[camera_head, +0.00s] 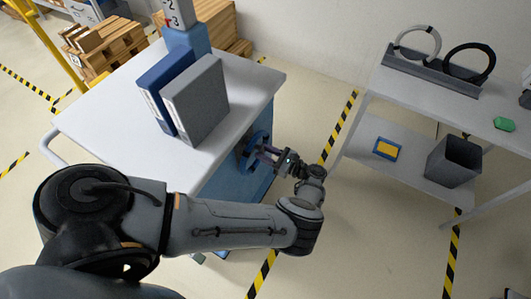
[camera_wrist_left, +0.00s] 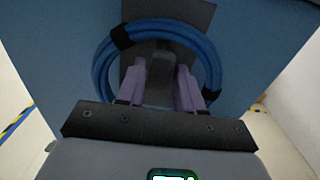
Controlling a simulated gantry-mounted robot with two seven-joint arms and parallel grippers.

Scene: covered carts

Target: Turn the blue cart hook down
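The blue cart (camera_head: 229,188) has a pale top, and a coil of blue hose (camera_head: 243,160) hangs on its right side. In the left wrist view the coil (camera_wrist_left: 101,68) loops around a dark hook (camera_wrist_left: 160,53) on a dark plate (camera_wrist_left: 185,12). My left gripper (camera_head: 262,154) reaches that side from the right. Its two purplish fingers (camera_wrist_left: 161,72) stand apart at the hook, one on each side of its lower part, inside the coil. I cannot tell if they touch it. My right gripper is not in view.
A blue binder (camera_head: 160,93) and a grey binder (camera_head: 197,100) stand on the cart top. A grey shelf table (camera_head: 440,88) with a dark bin (camera_head: 452,162) stands at the right. Striped floor tape (camera_head: 338,125) runs through the clear floor between.

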